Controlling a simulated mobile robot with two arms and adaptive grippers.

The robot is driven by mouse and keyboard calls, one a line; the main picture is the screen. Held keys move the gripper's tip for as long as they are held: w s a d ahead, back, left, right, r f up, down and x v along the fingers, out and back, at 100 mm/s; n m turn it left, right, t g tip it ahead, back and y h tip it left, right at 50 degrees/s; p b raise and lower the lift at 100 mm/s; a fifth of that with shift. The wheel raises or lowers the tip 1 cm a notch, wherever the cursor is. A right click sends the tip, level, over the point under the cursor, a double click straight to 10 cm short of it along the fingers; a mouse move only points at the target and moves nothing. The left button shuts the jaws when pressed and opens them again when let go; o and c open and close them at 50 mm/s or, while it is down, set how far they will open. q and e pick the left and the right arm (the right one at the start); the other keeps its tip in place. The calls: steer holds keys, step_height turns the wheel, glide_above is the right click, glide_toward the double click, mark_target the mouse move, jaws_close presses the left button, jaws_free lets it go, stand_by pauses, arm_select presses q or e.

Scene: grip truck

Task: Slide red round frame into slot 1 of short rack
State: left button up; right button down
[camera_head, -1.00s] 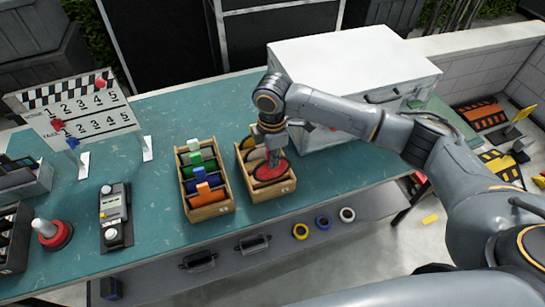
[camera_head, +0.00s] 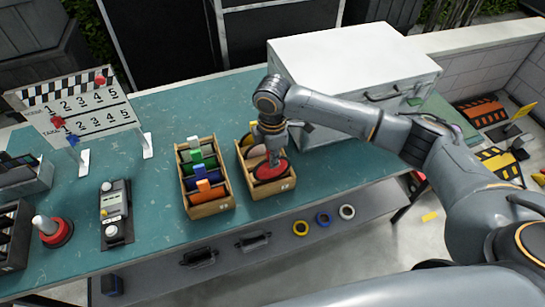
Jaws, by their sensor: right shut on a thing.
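The red round frame (camera_head: 270,172) is a flat red disc at the front part of the shorter wooden rack (camera_head: 272,191), the right one of two on the teal table. My right gripper (camera_head: 275,156) comes down over this rack and is shut on the red frame at its upper edge. The frame leans inside the rack's outline; I cannot tell whether its lower edge sits in a slot. A yellow round piece (camera_head: 247,142) and a pale pink one stand behind it, partly hidden by my gripper. My left gripper is not in view.
A longer wooden rack (camera_head: 212,210) with white, green, blue and orange pieces stands just left. A white cabinet (camera_head: 350,60) stands behind right, close to my arm.

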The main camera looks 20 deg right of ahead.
mark_target(272, 178)
steer(key=shift+f, duration=0.25)
steer(key=shift+f+b, duration=1.05)
steer(key=shift+f, duration=1.35)
steer(key=c, duration=1.4)
jaws_free()
steer(key=shift+r, duration=0.3)
step_height(272, 178, up, 12)
steer(key=shift+f, duration=0.25)
